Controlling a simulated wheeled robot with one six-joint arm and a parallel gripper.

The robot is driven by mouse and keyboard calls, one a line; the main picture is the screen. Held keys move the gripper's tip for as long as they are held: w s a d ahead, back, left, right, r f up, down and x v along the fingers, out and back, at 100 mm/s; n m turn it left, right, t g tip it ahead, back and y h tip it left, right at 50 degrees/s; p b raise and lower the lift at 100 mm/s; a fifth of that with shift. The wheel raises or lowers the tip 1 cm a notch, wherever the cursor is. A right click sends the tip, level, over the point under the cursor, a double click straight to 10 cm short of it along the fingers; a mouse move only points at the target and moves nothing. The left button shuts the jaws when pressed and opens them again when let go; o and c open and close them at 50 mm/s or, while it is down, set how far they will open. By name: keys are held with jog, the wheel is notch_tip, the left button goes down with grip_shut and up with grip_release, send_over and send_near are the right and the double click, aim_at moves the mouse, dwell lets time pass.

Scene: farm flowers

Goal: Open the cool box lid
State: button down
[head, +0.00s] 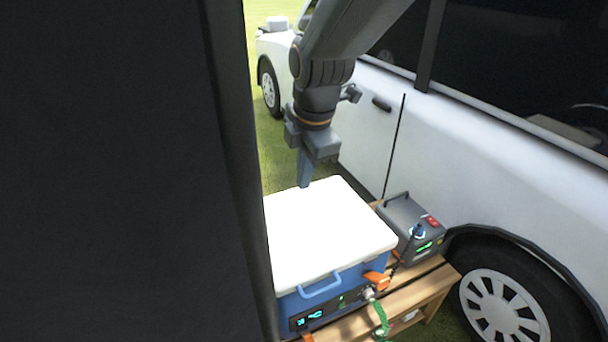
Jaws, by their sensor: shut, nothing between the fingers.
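The cool box has a white lid (325,228) that lies flat and closed on its blue body (345,288). The left end of the cool box is hidden behind a dark upright part.
The cool box stands on a wooden bench (420,290). A grey power unit (412,228) with a handle stands on the bench to its right. A green cable (381,318) hangs at the front right corner. A white car (500,170) is close on the right. Grass shows behind.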

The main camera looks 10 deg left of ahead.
jog(key=c, duration=2.4)
grip_release()
jog(key=shift+c, duration=0.2)
jog(key=o, duration=0.6)
jog(key=shift+b+v, duration=0.45)
jog(key=shift+v, duration=3.45)
